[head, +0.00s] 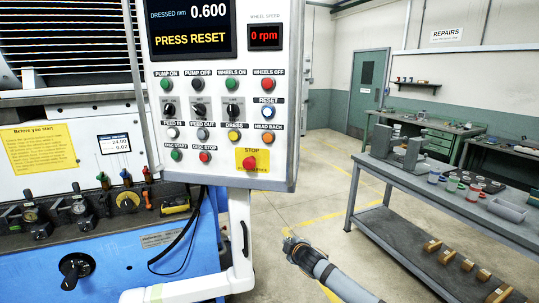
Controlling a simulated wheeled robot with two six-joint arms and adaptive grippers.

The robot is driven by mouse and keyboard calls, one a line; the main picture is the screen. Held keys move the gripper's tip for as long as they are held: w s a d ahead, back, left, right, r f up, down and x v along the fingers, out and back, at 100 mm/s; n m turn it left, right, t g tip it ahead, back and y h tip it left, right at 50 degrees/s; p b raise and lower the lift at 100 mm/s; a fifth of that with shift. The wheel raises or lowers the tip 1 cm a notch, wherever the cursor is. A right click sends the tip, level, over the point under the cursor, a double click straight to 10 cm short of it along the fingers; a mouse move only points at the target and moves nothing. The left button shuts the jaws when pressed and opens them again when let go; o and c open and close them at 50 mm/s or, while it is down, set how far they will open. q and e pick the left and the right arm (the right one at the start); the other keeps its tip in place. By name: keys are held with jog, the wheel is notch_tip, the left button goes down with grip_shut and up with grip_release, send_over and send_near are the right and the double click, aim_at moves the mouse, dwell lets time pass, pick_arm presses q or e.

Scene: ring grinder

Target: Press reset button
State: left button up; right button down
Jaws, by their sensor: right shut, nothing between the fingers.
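The reset button (267,112) is a small blue button under a "RESET" label, at the right side of the white control panel (220,170). The panel's screen (190,30) reads "DRESSED mm 0.600" and "PRESS RESET" in yellow. My right gripper (290,243) shows low in the head view, below and to the right of the panel, apart from it. It is shut and empty. My left gripper is not in view.
A red stop knob (250,162) on a yellow plate sits low on the panel, with an orange "HEAD BACK" button (267,138) above it. The blue grinder (110,265) stands at left. A grey workbench (430,190) with cups and a tray is at right. Floor between is clear.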

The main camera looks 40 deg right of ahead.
aim_at(267, 116)
jog(key=a+r+n+t, duration=0.1)
jog(key=a+r+n, duration=0.1)
jog(key=r, duration=0.7)
jog(key=w+a+r+n+t, duration=0.1)
jog(key=r+n+t, duration=0.1)
jog(key=r, duration=0.7)
jog(key=w+a+r+n+t, duration=0.1)
jog(key=a+r+n+t, duration=0.1)
jog(key=r, duration=0.7)
jog(key=shift+a+r+n+y, duration=0.3)
jog(key=shift+n+y, duration=0.1)
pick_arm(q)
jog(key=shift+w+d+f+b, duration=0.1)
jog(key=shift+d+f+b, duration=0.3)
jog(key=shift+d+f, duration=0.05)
pick_arm(e)
jog(key=s+a+r+n+t+y, duration=0.1)
jog(key=s+a+r+n+t, duration=0.1)
jog(key=r, duration=0.7)
jog(key=s+a+r+n+t+y, duration=0.1)
jog(key=s+a+r+n+t, duration=0.1)
jog(key=a+r+n, duration=0.4)
notch_tip(267, 116, up, 3)
jog(key=shift+s+r+n+y, duration=0.2)
jog(key=shift+s+n+y, duration=0.15)
jog(key=shift+s, duration=0.55)
